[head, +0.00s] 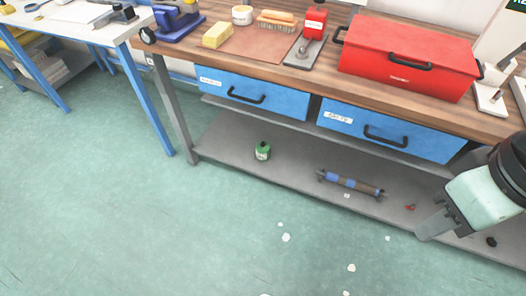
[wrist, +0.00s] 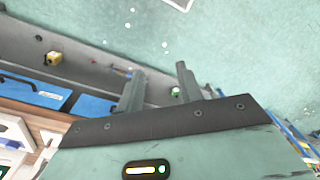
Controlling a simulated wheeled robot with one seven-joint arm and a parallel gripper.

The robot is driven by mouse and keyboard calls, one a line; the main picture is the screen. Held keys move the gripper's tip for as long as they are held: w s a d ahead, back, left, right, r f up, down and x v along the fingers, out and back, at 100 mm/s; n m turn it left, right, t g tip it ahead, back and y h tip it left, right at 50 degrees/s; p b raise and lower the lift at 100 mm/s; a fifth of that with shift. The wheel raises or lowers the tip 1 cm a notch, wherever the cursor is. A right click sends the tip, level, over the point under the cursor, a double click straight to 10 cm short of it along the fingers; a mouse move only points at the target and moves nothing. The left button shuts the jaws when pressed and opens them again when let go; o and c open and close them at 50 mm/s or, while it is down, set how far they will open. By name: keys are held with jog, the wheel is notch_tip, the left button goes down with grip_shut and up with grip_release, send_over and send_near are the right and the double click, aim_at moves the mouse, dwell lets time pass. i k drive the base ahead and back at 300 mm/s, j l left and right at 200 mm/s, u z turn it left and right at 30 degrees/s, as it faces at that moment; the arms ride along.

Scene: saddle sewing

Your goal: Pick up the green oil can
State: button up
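The green oil can (head: 262,150) stands upright on the grey lower shelf of the workbench, near its left end, in the head view. In the wrist view it shows small and far off (wrist: 175,92), seen between my fingers. My gripper (head: 432,228) is at the right of the head view, well apart from the can, in front of the shelf's right part. In the wrist view my gripper (wrist: 160,68) has its two fingers spread, with nothing between them.
A roller with blue bands (head: 350,184) lies on the lower shelf (head: 225,150) between the can and my gripper. Blue drawers (head: 255,95) hang above the shelf. A red toolbox (head: 408,55) stands on the benchtop. The green floor in front is open, with small white scraps (head: 286,238).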

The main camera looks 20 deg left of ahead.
aim_at(262, 147)
jog(key=i+j+u, duration=0.1)
jog(key=j+u, duration=0.3)
jog(key=i+j+u, duration=0.15)
jog(key=j+u, duration=0.2)
jog(key=i+j+u, duration=0.2)
jog(key=u, duration=0.2)
